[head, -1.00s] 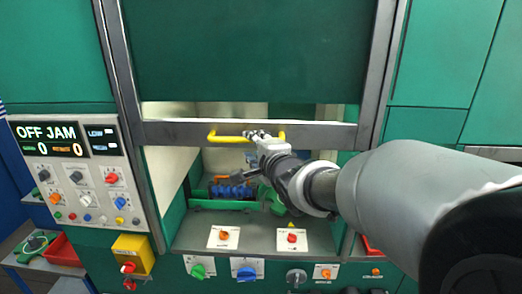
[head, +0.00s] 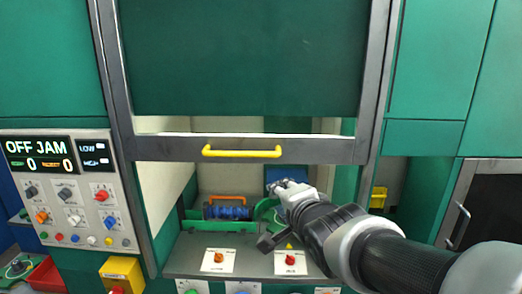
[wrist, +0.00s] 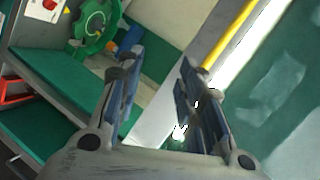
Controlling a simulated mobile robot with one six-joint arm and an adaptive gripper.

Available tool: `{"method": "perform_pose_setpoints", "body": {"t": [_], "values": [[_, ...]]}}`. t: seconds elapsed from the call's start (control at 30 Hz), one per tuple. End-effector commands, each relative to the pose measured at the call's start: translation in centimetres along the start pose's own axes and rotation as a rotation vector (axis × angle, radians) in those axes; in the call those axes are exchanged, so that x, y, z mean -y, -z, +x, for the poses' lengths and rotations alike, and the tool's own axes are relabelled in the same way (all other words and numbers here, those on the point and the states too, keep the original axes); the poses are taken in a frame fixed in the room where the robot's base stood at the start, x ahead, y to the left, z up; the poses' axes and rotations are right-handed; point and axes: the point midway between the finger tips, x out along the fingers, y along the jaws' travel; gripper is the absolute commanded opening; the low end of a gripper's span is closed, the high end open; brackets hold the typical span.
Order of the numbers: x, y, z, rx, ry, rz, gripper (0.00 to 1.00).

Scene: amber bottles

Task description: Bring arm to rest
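My gripper (head: 290,188) is in front of the machine's opening, below and to the right of the yellow handle (head: 241,152), and apart from it. In the wrist view my gripper (wrist: 160,75) has its two fingers spread with nothing between them. The yellow handle also shows in the wrist view (wrist: 232,33), beyond the right finger. The green sliding door (head: 250,55) is partly raised, with its grey bottom bar above the opening.
A control panel (head: 70,190) reading "OFF JAM" stands at the left. Inside the opening are a blue roller part (head: 227,212) and a green wheel (wrist: 97,25). A grey ledge (head: 195,255) carries two knobs. A dark door with a handle (head: 458,225) is at the right.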

Motion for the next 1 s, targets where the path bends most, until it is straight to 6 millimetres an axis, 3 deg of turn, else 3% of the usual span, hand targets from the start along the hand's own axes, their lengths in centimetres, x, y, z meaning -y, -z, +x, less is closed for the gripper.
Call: {"method": "perform_pose_setpoints", "body": {"t": [0.03, 0.17, 0.3, 0.4, 0.5, 0.6, 0.7, 1.0], "values": [[-4.6, 0.2, -0.9, -0.026, -0.069, -0.096, 0.35], [-13.8, 0.4, -4.5, -0.014, -0.275, -0.366, 0.35], [-23.4, -1.2, -9.0, 0.109, -0.472, -0.635, 0.35], [-29.3, -3.2, -12.2, 0.243, -0.566, -0.798, 0.35], [-33.7, -5.1, -14.8, 0.378, -0.617, -0.924, 0.35], [-36.5, -6.7, -16.6, 0.485, -0.636, -1.008, 0.35], [-37.7, -7.5, -17.7, 0.546, -0.64, -1.054, 0.35], [-37.9, -7.7, -18.1, 0.57, -0.64, -1.071, 0.35]]}}
